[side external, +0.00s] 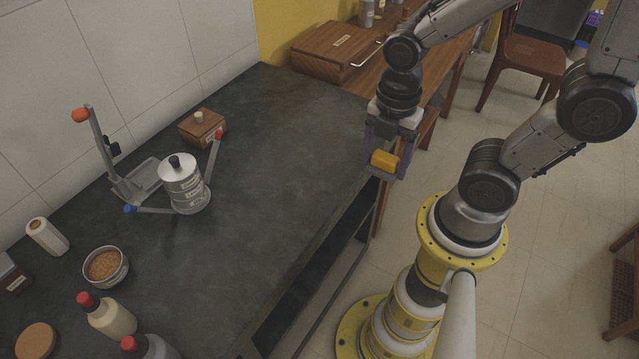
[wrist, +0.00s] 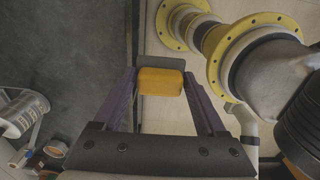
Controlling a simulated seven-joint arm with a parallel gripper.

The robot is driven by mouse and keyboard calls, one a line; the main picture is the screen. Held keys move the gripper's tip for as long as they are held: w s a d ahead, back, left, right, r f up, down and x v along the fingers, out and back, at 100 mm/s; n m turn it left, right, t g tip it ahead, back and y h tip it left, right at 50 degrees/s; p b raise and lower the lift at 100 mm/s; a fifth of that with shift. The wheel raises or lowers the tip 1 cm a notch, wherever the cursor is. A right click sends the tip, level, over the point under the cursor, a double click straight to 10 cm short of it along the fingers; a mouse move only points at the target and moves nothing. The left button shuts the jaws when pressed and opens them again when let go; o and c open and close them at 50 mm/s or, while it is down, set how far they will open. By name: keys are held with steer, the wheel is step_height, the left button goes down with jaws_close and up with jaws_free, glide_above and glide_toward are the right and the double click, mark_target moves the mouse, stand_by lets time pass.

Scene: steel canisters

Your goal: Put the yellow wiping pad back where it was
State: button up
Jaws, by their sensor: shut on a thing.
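The yellow wiping pad (side external: 384,161) is between the fingers of my gripper (side external: 386,162). My gripper is shut on it and holds it up near the right edge of the dark worktop. In the wrist view the pad (wrist: 160,82) sits between the two purple fingertips, with the worktop edge and pale floor behind it. The pad is clear of the other objects. I cannot tell exactly how high it is above the worktop.
The dark worktop (side external: 275,170) is bare in its middle. A steel canister stack (side external: 182,186) in a metal carrier stands left, near a small wooden box (side external: 201,128). A bowl (side external: 106,265) and bottles (side external: 107,315) stand front left. A wooden case (side external: 335,50) lies on a wooden table behind.

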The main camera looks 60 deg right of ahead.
steer(key=w+f, duration=0.4)
steer(key=w, duration=0.5)
glide_above(319, 186)
steer(key=f, duration=0.5)
steer(key=shift+s+f, duration=0.25)
steer(key=shift+w+f, duration=0.2)
steer(key=shift+f, duration=1.5)
steer(key=shift+f, duration=0.1)
steer(key=o, duration=1.2)
steer(key=shift+o, duration=0.2)
